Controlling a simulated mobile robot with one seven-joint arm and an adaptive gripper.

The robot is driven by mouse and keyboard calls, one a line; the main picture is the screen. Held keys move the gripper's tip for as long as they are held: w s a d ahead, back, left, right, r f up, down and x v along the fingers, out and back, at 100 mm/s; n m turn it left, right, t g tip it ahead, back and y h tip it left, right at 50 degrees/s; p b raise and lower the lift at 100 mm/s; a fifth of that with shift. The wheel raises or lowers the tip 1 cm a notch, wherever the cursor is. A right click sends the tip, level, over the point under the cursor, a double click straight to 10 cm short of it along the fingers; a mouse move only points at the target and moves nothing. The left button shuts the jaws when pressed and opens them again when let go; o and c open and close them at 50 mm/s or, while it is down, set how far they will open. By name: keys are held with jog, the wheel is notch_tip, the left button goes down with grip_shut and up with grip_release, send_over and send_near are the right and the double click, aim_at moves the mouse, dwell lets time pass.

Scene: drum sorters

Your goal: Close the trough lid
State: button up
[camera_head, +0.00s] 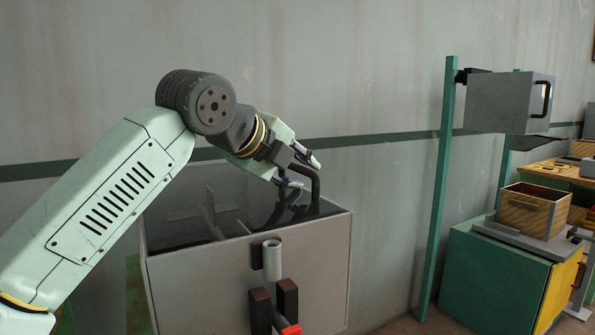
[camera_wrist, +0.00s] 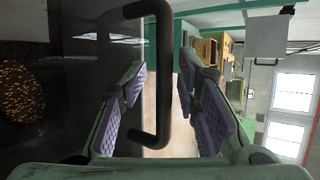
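The trough (camera_head: 250,268) is a grey box against the wall in the head view, and part of its inside shows from above. A black bar handle (camera_head: 314,186) stands up at its right end. In the wrist view the handle (camera_wrist: 162,30) runs between my fingers, attached to a dark, shiny panel (camera_wrist: 85,55) that looks like the lid. My gripper (camera_head: 303,168) is at the handle; in the wrist view its purple-padded fingers (camera_wrist: 163,85) are apart, one on each side of the bar, with gaps visible. The lid's exact angle is hard to tell, as my arm hides part of the trough.
A light cylinder (camera_head: 272,259) and a dark bracket with a red-tipped part (camera_head: 290,330) stick out from the trough front. To the right stand a green post (camera_head: 440,190) with a grey box (camera_head: 508,102), and a green cabinet (camera_head: 490,275) carrying a wooden box (camera_head: 533,212).

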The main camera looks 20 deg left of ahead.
jog(key=v, duration=1.2)
dwell(0.5)
